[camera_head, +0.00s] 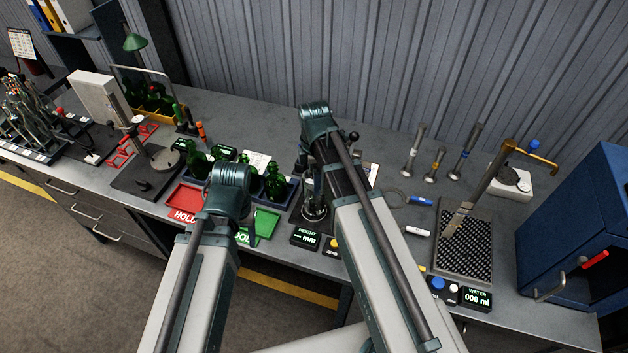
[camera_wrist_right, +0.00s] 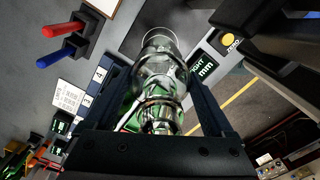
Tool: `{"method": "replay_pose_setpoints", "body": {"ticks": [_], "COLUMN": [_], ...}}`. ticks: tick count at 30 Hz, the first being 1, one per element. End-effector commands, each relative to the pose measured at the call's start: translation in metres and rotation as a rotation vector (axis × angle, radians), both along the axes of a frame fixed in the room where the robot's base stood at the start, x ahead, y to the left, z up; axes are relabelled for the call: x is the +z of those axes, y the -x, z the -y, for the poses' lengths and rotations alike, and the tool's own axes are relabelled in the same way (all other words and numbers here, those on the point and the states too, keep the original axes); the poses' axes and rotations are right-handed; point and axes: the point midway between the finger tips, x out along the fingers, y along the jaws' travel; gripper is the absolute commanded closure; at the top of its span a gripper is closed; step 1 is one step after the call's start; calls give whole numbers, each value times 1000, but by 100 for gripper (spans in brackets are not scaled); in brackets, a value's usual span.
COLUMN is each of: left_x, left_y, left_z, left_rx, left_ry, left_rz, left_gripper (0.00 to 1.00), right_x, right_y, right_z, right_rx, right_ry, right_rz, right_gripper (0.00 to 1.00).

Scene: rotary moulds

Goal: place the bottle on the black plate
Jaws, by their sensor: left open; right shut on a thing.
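My right gripper (camera_wrist_right: 160,88) is shut on a clear glass bottle (camera_wrist_right: 158,62), with one dark finger on each side of it. In the head view the lower part of the bottle (camera_head: 314,211) shows below the right wrist, over the black plate (camera_head: 298,225) beside the height display. The plate also shows as a dark surface past the bottle in the right wrist view (camera_wrist_right: 137,38). I cannot tell whether the bottle touches the plate. My left gripper (camera_head: 252,238) is open and mostly hidden by its own arm, near the green tray (camera_head: 268,222).
The red HOLD tray (camera_head: 184,197) lies at left, and a rack (camera_head: 289,187) holds green bottles (camera_head: 274,182). The height display (camera_head: 305,236) stands close in front of the plate. Tools, a perforated mat (camera_head: 470,240) and a blue cabinet (camera_head: 580,215) are at right.

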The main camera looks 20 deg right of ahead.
Motion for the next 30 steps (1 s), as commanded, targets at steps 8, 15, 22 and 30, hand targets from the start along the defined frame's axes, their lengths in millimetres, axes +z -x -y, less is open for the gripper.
{"method": "replay_pose_setpoints", "body": {"ticks": [8,15,22,30], "left_x": [-3,-1,2,26], "left_y": [0,0,0,0], "left_z": [0,0,0,0], "left_rx": [-1,-1,0,3], "left_ry": [0,0,0,1], "left_rz": [0,0,0,0], "left_gripper": [44,44,44,44], "right_x": [-3,-1,2,26], "right_y": [0,0,0,0], "right_z": [0,0,0,0], "right_rx": [0,0,0,0], "right_ry": [0,0,0,0], "right_rz": [0,0,0,0], "right_gripper": [100,0,0,0]}}
